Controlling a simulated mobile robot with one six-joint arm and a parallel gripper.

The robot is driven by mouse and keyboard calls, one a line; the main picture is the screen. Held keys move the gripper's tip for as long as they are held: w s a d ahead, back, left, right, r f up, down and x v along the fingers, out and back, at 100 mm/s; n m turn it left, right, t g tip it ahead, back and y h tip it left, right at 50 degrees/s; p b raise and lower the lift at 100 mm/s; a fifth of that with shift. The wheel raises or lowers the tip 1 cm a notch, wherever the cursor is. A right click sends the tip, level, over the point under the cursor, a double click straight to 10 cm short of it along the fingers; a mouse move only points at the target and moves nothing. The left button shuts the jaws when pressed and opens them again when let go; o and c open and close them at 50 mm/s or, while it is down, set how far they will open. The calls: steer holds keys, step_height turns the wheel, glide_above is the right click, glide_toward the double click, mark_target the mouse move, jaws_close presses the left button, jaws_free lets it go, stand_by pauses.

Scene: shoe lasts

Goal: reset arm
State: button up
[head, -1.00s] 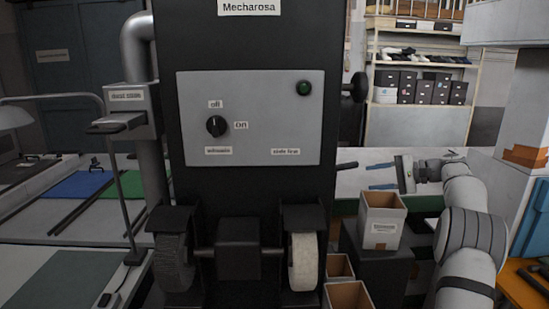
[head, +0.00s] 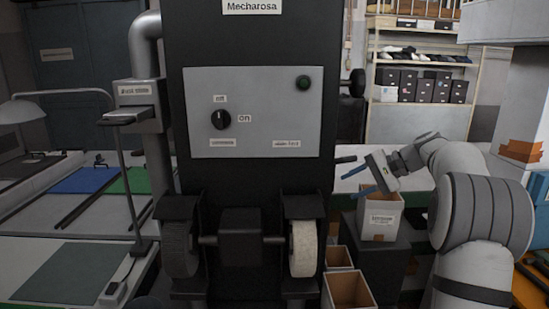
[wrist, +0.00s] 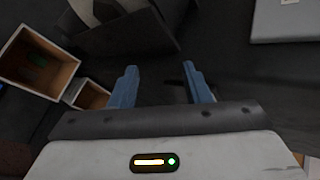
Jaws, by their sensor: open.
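My gripper (head: 366,180) is at the right in the head view, in front of a cardboard box and to the right of the black machine. Its two blue fingers are apart and nothing is between them. In the wrist view the open gripper (wrist: 163,88) points toward dark surfaces, with its fingertips clear of anything. My arm comes in from the right, bent at the elbow.
The black Mecharosa machine (head: 260,172) fills the middle, with a dark wheel (head: 180,249) and a pale wheel (head: 303,248). A labelled box (head: 381,220) stands on a dark block. Open boxes (head: 348,291) sit lower. A shelf (head: 415,125) stands behind.

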steer(key=s+a+f+n+h, duration=0.1)
steer(key=s+a+h, duration=0.2)
steer(key=s+a, duration=0.5)
steer(key=s+f+n+h+b, duration=0.1)
steer(key=s+f+n+h, duration=0.2)
steer(key=s, duration=1.1)
steer(key=s+f+n+h+b, duration=0.1)
steer(key=s+f+n+h, duration=0.2)
steer(key=s+f, duration=0.6)
steer(key=s+d+h, duration=0.1)
steer(key=s, duration=0.5)
steer(key=shift+s+f, duration=0.15)
steer(key=shift+f, duration=0.15)
steer(key=shift+c, duration=0.7)
